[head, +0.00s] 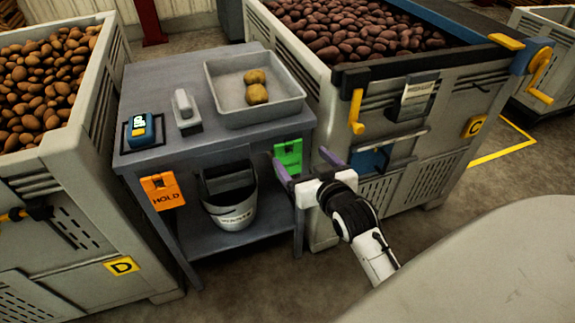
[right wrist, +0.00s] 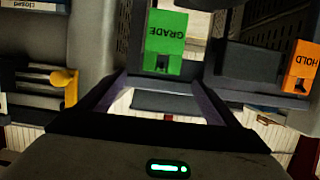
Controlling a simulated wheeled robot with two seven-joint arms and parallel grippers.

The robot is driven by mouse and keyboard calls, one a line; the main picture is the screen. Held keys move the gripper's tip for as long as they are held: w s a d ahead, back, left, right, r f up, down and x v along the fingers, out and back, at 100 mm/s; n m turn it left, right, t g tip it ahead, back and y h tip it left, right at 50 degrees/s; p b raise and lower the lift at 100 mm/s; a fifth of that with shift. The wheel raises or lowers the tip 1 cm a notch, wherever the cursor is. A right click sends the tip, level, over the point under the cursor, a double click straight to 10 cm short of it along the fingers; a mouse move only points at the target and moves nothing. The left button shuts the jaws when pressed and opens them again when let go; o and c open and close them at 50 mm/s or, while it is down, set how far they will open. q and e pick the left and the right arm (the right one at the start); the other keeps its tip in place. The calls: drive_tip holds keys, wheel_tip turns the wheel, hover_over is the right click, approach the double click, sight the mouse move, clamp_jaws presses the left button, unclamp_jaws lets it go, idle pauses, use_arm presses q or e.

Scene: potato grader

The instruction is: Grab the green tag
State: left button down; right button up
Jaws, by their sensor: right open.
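The green tag (head: 289,155) hangs on the front right of the grey work table. In the right wrist view the green tag (right wrist: 166,42) reads GRADE upside down and sits ahead, between the lines of the two fingers. My right gripper (head: 302,168) is open and empty, with purple fingers spread in front of the table's right leg, close to the tag's lower edge. In the right wrist view the gripper (right wrist: 158,88) shows nothing between its fingers. My left gripper is not in view.
An orange HOLD tag (head: 161,190) hangs on the table's left front. A bucket (head: 231,198) stands on the lower shelf. A tray (head: 257,112) with two potatoes is on top. Potato crates (head: 90,270) flank the table; the right crate has a yellow handle (head: 356,108).

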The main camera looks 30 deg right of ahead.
sight(292, 150)
drive_tip(key=x, duration=0.7)
drive_tip(key=shift+w+a+f+b, duration=0.1)
drive_tip(key=shift+w+f+b, duration=0.2)
drive_tip(key=shift+b, duration=0.1)
drive_tip(key=shift+s, duration=0.1)
drive_tip(key=c, duration=1.4)
drive_tip(key=shift+r, duration=0.15)
